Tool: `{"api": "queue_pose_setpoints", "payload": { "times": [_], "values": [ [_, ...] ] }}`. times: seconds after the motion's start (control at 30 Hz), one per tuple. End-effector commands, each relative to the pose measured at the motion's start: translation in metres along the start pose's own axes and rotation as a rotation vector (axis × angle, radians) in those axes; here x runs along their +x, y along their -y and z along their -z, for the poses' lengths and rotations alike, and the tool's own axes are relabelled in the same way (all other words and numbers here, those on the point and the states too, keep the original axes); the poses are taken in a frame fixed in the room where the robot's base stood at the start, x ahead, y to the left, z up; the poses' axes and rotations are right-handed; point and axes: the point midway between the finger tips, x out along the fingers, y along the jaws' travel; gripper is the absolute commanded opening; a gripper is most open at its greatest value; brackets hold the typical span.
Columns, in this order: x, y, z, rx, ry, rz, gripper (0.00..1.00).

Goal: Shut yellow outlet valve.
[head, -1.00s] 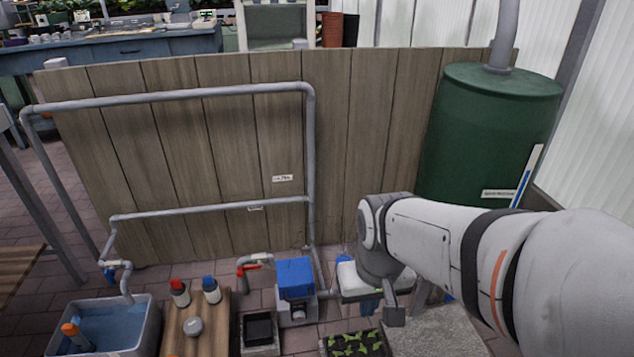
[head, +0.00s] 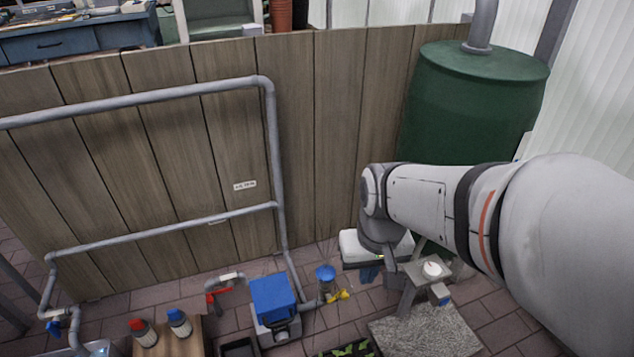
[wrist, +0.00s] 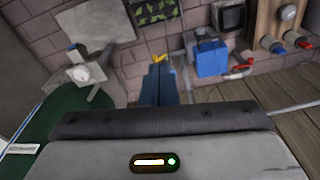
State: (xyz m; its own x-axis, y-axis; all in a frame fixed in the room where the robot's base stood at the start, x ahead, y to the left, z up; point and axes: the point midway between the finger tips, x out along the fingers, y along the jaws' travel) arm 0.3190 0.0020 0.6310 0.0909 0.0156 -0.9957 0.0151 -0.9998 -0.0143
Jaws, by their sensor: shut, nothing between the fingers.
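In the wrist view my gripper (wrist: 160,68) is shut and empty, apart from the valve as far as I can see. The fingers hide part of the pipe.
A blue-topped pump box (head: 272,297) and a red-handled valve (head: 215,296) stand left of the yellow valve. A grey stand with a white round top (head: 432,269), a stone slab (head: 425,335) and a green barrel (head: 470,110) are on the right. A wood fence (head: 330,130) stands behind.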

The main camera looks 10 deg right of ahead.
Motion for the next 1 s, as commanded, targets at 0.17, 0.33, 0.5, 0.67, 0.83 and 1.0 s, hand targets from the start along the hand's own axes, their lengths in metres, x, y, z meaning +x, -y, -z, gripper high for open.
{"api": "queue_pose_setpoints", "payload": {
  "times": [0.17,0.33,0.5,0.67,0.83,1.0],
  "values": [
    [0.016,-0.009,0.045,-0.045,0.017,0.040,0.00],
    [0.052,-0.010,0.094,-0.086,0.019,0.076,0.00],
    [0.101,-0.016,0.134,-0.118,0.018,0.094,0.00],
    [0.155,-0.027,0.158,-0.140,0.019,0.094,0.00],
    [0.211,-0.039,0.167,-0.162,0.025,0.080,0.00],
    [0.247,-0.048,0.168,-0.176,0.029,0.065,0.00]
  ]
}}
